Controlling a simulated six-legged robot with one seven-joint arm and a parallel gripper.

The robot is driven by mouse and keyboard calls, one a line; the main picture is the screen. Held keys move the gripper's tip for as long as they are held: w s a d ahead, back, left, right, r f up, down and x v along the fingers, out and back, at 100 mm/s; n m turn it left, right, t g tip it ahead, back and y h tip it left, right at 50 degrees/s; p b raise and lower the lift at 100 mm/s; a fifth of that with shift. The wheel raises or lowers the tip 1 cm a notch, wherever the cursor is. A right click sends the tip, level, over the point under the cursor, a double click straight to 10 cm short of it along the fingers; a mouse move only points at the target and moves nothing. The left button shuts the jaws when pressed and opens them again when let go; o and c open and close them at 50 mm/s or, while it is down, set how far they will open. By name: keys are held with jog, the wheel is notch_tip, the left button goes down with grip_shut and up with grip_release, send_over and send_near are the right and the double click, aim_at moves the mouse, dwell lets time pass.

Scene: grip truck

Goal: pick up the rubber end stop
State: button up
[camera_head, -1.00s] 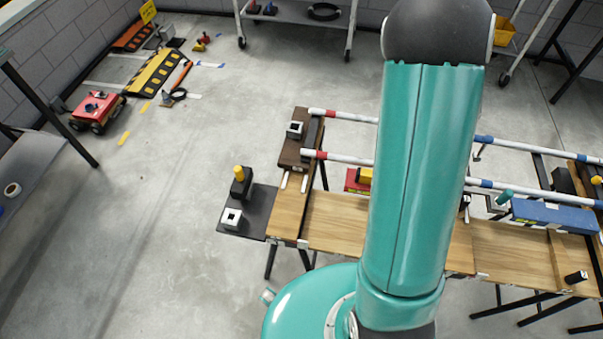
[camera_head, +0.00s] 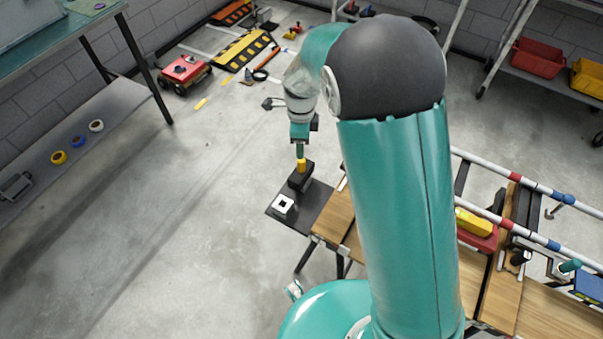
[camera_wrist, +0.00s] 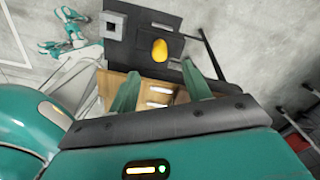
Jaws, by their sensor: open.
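A black block (camera_head: 299,181) with a yellow knob (camera_head: 301,165) on top stands on a dark plate at the bench's left end; I take it for the rubber end stop. In the wrist view the yellow knob (camera_wrist: 159,50) is seen from above on the dark block (camera_wrist: 174,42). My gripper (camera_head: 300,152) points down just above the knob. In the wrist view my gripper (camera_wrist: 160,68) is open, its two green fingers apart and nothing between them. The knob shows ahead of the gap between the tips; whether they touch it is unclear.
A pale square block with a dark hole (camera_head: 283,206) sits beside it on the dark plate (camera_head: 311,207). The wooden bench (camera_head: 337,218) with striped rails extends right, partly hidden by my arm. A red cart (camera_head: 186,72) stands on the floor behind. Floor left of the plate is clear.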

aim_at(302, 161)
notch_tip(302, 161, down, 9)
jog(key=shift+f, duration=0.1)
jog(key=shift+d, duration=0.1)
grip_shut()
dwell(0.4)
